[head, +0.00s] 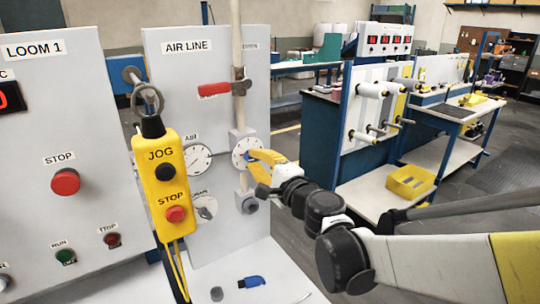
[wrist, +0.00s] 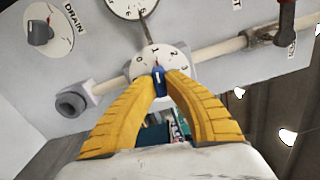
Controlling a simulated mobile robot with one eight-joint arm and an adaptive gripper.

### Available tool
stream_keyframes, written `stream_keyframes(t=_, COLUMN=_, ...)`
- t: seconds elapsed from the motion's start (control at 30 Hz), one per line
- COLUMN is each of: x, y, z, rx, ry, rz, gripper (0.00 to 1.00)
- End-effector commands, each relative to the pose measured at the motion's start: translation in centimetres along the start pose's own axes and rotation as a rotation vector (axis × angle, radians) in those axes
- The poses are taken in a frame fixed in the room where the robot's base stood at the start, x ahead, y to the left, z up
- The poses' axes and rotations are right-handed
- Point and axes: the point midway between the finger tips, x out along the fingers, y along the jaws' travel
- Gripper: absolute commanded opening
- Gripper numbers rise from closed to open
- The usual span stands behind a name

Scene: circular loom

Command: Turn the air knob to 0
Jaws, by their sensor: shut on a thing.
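The air knob (wrist: 158,79) is a small blue knob on a white round dial (wrist: 164,58) marked 0, 1, 2 and 3. In the wrist view the yellow fingers of my gripper (wrist: 160,84) are closed on it from both sides. The knob's top end seems to point near the 1, but its exact angle is hard to read. In the head view my gripper (head: 253,157) reaches the dial (head: 240,152) from the right and hides the knob.
A pressure gauge (head: 197,160) and a drain dial (head: 205,207) are to the left. The yellow jog pendant (head: 160,185) hangs in front of the panel. A blue object (head: 251,282) lies on the shelf below.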

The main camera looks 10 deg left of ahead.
Motion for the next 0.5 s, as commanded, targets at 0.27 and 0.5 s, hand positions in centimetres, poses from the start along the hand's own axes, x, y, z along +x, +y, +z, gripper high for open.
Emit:
stream_keyframes(t=0.27, x=-0.01, y=0.01, z=0.02, rx=0.000, ry=0.000, rz=0.000, gripper=0.36)
stream_keyframes(t=0.5, x=-0.01, y=0.01, z=0.01, rx=0.001, ry=0.000, rz=0.000, gripper=0.36)
